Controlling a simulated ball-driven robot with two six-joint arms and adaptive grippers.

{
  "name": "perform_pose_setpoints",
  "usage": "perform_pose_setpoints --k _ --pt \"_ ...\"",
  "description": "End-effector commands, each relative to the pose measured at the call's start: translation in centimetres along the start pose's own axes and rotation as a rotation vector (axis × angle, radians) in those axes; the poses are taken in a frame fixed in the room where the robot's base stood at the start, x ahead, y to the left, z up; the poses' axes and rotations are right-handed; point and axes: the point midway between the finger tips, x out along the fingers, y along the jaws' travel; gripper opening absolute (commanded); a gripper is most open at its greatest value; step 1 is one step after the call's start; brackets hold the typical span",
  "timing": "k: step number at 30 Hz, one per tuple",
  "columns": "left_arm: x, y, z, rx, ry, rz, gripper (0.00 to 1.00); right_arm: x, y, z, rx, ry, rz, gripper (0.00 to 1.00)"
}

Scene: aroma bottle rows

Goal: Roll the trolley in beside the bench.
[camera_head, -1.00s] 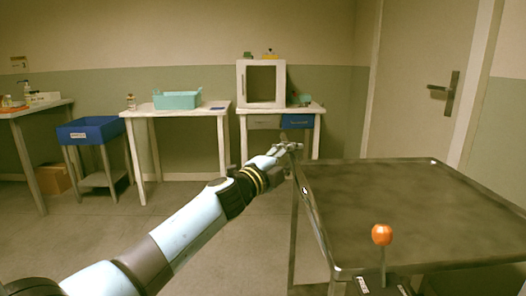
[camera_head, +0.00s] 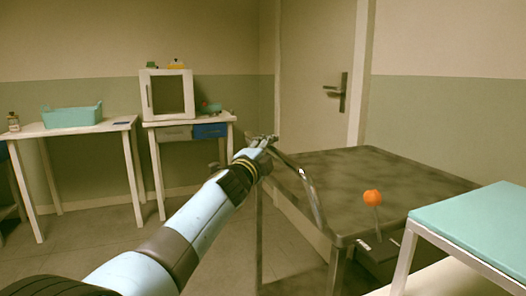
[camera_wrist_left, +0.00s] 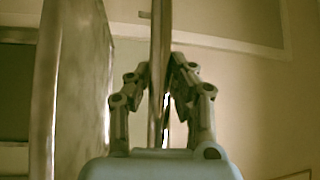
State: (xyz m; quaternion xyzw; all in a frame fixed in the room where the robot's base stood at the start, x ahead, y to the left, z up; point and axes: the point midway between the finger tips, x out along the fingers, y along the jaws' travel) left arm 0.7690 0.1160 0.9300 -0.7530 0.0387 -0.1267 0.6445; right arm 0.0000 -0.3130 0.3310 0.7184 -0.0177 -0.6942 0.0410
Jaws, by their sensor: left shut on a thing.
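The trolley is a dark grey metal table with a raised rim; its mottled top (camera_head: 345,180) fills the middle right of the head view. A curved shiny handle bar (camera_head: 308,185) runs along its left side. My left gripper (camera_head: 264,140) is shut on this bar near its far end. In the left wrist view the bar (camera_wrist_left: 160,40) passes upright between the fingers of my left gripper (camera_wrist_left: 160,85). A teal-topped bench (camera_head: 485,220) with a pale frame stands close by the trolley's near right corner. My right gripper is out of view.
An orange ball on a thin stem (camera_head: 372,197) stands at the trolley's near edge. A white table (camera_head: 80,127) with a teal basket (camera_head: 72,116) and another with a white cabinet (camera_head: 167,95) stand along the back wall. A door (camera_head: 315,80) is behind the trolley. Floor is clear at left.

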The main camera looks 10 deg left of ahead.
Motion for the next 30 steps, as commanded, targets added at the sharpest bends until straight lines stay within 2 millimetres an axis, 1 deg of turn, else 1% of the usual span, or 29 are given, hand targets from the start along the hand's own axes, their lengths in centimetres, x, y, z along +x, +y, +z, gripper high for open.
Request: perform_pose_setpoints --k 1,8,9,12,14,19,21,23,26,30 --pt "-0.2 0.7 -0.1 -0.007 -0.001 0.011 0.0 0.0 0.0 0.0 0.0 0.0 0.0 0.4" --pt "-0.2 0.7 -0.1 -0.008 -0.001 0.012 0.0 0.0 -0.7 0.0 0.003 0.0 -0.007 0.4" --pt "-0.2 0.7 -0.1 -0.008 -0.001 0.012 0.24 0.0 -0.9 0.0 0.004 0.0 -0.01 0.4" --pt "-0.2 0.6 -0.1 -0.006 -0.001 0.01 0.37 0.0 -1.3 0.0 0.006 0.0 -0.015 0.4" --pt "-0.1 0.5 -0.1 -0.005 -0.001 0.008 0.44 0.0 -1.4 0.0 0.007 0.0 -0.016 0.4" --pt "-0.1 0.3 -0.1 -0.004 -0.001 0.005 0.44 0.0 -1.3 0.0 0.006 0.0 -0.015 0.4" --pt "-0.1 0.2 -0.1 -0.003 -0.001 0.004 0.44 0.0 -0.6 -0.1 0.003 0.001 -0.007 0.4" --pt "-0.1 0.2 -0.1 -0.002 0.0 0.003 0.44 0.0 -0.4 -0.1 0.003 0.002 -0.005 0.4" --pt "-0.6 0.2 -0.1 0.0 0.0 0.003 0.44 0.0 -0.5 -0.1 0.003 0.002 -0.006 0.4" --pt "-1.9 0.3 -0.1 0.001 0.001 0.003 0.44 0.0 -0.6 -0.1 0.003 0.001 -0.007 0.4"
